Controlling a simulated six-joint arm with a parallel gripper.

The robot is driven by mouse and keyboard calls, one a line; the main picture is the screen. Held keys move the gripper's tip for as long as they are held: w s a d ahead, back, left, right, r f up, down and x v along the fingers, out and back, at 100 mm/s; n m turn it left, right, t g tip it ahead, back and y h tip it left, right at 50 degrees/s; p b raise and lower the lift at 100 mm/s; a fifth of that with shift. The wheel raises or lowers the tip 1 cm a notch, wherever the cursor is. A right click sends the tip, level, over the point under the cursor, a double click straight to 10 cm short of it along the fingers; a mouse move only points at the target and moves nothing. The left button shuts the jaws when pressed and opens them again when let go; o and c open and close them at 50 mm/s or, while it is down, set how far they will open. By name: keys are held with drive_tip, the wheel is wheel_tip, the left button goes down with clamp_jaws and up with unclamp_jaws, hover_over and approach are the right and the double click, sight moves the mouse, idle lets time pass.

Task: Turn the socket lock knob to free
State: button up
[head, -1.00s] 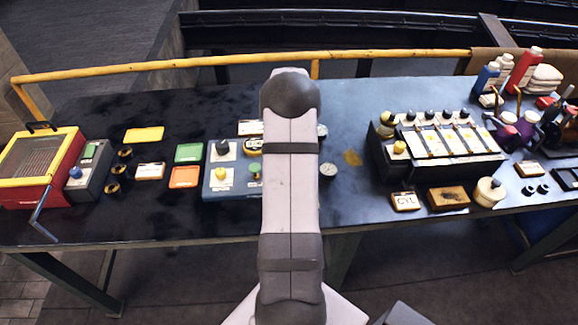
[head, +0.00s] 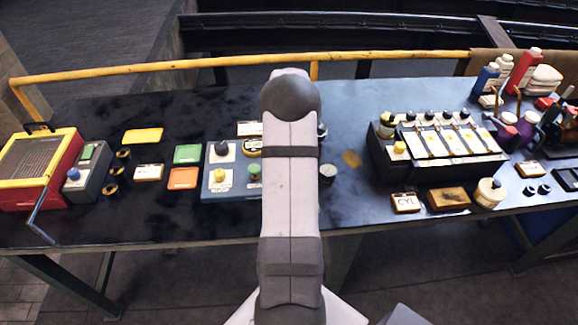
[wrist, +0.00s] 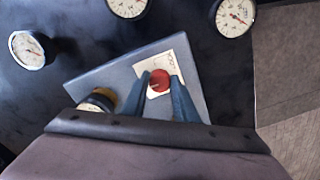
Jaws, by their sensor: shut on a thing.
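In the wrist view a small red knob (wrist: 160,82) stands on a white label plate (wrist: 180,60) on a blue-grey panel (wrist: 113,77). The two blue-grey fingers of my gripper (wrist: 160,86) are on either side of the knob and shut on it. The lettering on the plate is too small to read, so I cannot tell which position the knob is in. In the head view my arm hides the red knob and the gripper. The left part of a blue panel box (head: 214,190) shows beside the arm, with a yellow knob and a black knob on it.
A round yellow-and-black part (wrist: 97,100) sits on the panel left of my gripper. Several dial gauges, one at the upper right (wrist: 234,15), lie around the panel. A black valve block (head: 440,165) stands right of my arm, and a red-and-yellow box (head: 40,165) at far left.

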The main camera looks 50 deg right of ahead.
drive_tip(key=shift+w+r+n, duration=0.1)
drive_tip(key=shift+n, duration=0.3)
drive_tip(key=o, duration=1.1)
drive_tip(key=shift+c, duration=0.2)
drive_tip(key=shift+r+b, duration=1.15)
drive_tip(key=shift+r, duration=2.5)
